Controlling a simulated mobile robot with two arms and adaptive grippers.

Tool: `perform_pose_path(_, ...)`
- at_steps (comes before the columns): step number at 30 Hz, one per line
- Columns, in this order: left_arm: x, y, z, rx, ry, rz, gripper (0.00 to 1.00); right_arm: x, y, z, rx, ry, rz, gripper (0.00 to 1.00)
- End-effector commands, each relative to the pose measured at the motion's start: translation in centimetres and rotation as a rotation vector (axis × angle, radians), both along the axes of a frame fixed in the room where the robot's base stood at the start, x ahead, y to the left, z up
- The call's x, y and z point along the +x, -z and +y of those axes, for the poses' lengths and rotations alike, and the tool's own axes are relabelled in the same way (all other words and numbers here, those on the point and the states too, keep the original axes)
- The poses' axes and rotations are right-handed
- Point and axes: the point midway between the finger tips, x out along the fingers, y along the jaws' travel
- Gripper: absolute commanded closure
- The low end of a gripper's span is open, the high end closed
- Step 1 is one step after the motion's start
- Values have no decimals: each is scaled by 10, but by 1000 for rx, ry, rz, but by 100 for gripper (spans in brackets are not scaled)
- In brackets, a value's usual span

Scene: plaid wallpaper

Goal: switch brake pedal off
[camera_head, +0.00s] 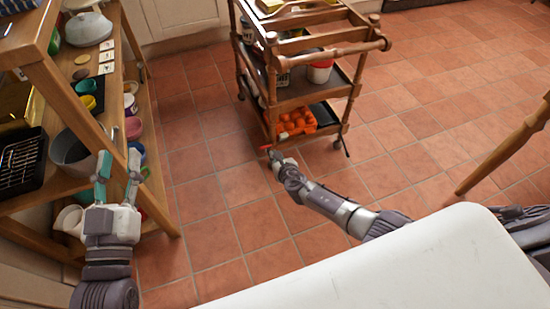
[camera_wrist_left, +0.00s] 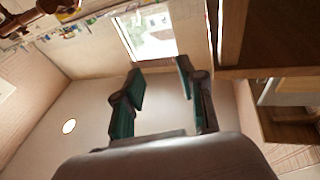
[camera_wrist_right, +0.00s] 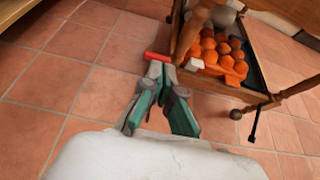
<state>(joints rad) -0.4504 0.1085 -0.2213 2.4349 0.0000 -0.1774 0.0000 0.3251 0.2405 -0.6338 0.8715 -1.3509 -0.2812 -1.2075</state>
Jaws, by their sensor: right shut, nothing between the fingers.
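A wooden trolley (camera_head: 272,95) stands on the tiled floor ahead. A small red pedal (camera_head: 265,148) sticks out low by its near left leg; it also shows in the right wrist view (camera_wrist_right: 157,56). A black lever (camera_head: 347,146) hangs by the near right leg, and it shows in the right wrist view too (camera_wrist_right: 254,126). My right gripper (camera_head: 272,156) is shut and empty, its fingertips (camera_wrist_right: 160,70) right at the red pedal. I cannot tell whether they touch. My left gripper (camera_head: 118,163) is open and empty beside the wooden shelf, far from the trolley.
A wooden shelf unit (camera_head: 150,190) with pots and bowls stands close around my left gripper. An orange tray of round orange items (camera_head: 296,122) sits on the trolley's bottom shelf. A wooden leg (camera_head: 505,150) stands at the right. The floor between shelf and trolley is clear.

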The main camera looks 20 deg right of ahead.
Motion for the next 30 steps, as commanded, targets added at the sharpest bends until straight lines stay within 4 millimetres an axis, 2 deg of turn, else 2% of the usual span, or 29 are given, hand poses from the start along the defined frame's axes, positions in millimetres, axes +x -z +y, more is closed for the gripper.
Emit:
perform_pose_path(4,2,16,2,27,-5,98,60,0,-6,-3,0,0,0,100)
perform_pose_path(9,2,25,3,39,-9,148,60,0,-7,-5,0,0,0,100)
perform_pose_path(26,2,26,3,40,-9,152,60,0,-7,-4,4,2,0,100)
perform_pose_path(30,2,27,3,40,-9,152,60,-7,-14,13,139,39,-3,100)
